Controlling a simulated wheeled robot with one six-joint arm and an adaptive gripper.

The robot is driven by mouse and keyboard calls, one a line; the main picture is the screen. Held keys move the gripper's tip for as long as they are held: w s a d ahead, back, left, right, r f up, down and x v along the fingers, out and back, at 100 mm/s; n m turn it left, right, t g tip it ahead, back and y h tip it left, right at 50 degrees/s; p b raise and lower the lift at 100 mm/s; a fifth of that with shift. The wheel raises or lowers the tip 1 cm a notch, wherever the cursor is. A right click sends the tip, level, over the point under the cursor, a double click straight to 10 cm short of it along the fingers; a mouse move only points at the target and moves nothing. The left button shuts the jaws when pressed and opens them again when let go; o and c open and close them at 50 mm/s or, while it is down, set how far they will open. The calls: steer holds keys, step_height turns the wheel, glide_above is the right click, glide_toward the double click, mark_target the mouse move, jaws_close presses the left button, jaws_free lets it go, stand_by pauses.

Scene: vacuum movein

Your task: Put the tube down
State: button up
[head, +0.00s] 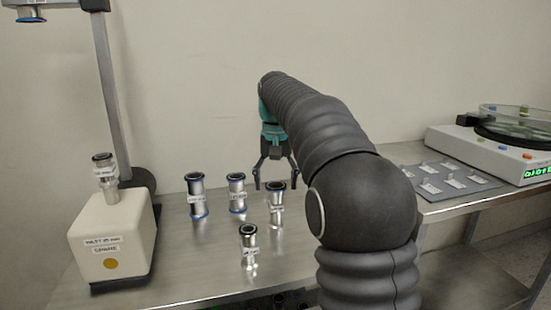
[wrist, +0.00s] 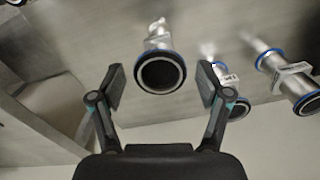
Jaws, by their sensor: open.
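Several metal tubes with dark rims and white labels stand upright on the steel table (head: 190,275): a left one (head: 197,197), a middle one (head: 237,193), a right one (head: 276,208) and a shorter one in front (head: 249,248). My gripper (head: 275,184) is open, its fingers pointing down near the right tube. In the wrist view the open fingers (wrist: 162,86) frame a tube mouth (wrist: 158,73) with a blue ring, and nothing is pinched. Two more tubes show to the right there; one (wrist: 222,72) is partly behind a finger. I cannot tell which tube is framed.
A pale block (head: 115,238) on the left bears another metal fitting (head: 105,176), beside a vertical post (head: 108,75). On the right are a grey mat (head: 455,186) with small labelled pieces and a white device (head: 490,150) with a green display. The table's front right is clear.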

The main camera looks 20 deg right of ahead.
step_height(320, 180, up, 6)
steer(key=shift+r+p, duration=0.1)
steer(key=shift+p, duration=0.2)
steer(key=shift+r, duration=0.25)
steer(key=shift+s, duration=0.1)
